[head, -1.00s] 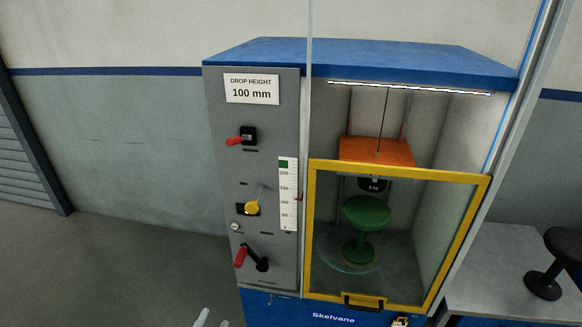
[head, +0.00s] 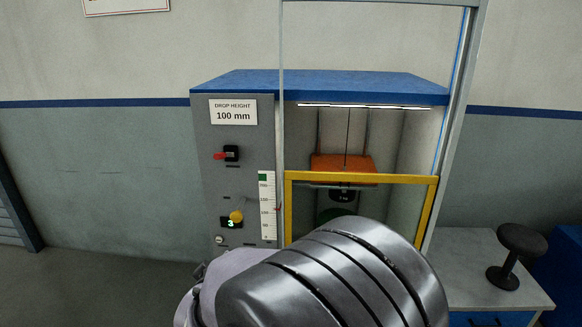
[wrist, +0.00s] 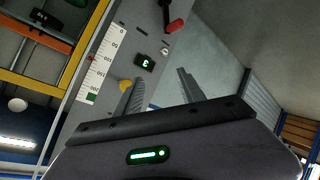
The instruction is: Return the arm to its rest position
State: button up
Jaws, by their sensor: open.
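My gripper (wrist: 160,82) shows in the wrist view with its two fingers spread apart and nothing between them. Behind it is the grey control panel (wrist: 113,45), seen at a steep tilt. My gripper does not show in the head view, where a large silver link of my arm fills the bottom centre. It hides the lower part of the test machine (head: 320,88).
The panel carries a red-tipped switch (head: 231,153), a yellow knob (head: 236,216) and a display reading 3 (wrist: 145,62).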

jog(key=s+d+r+m+g+y, duration=0.2)
jog(key=s+d+r+m, duration=0.45)
jog(key=d+r, duration=0.45)
jog(key=s+d+f+m+g+h, duration=0.1)
jog(key=s+d+m, duration=0.3)
jog(key=s+d, duration=0.4)
jog(key=s+d+f+m+g+h, duration=0.1)
jog(key=s+d+f+m+g, duration=0.1)
jog(key=s+d, duration=0.6)
jog(key=s+m+g, duration=0.1)
jog(key=s+m, duration=0.1)
jog(key=s, duration=0.4)
jog(key=shift+s+h, duration=0.3)
jog(key=shift+s, duration=0.05)
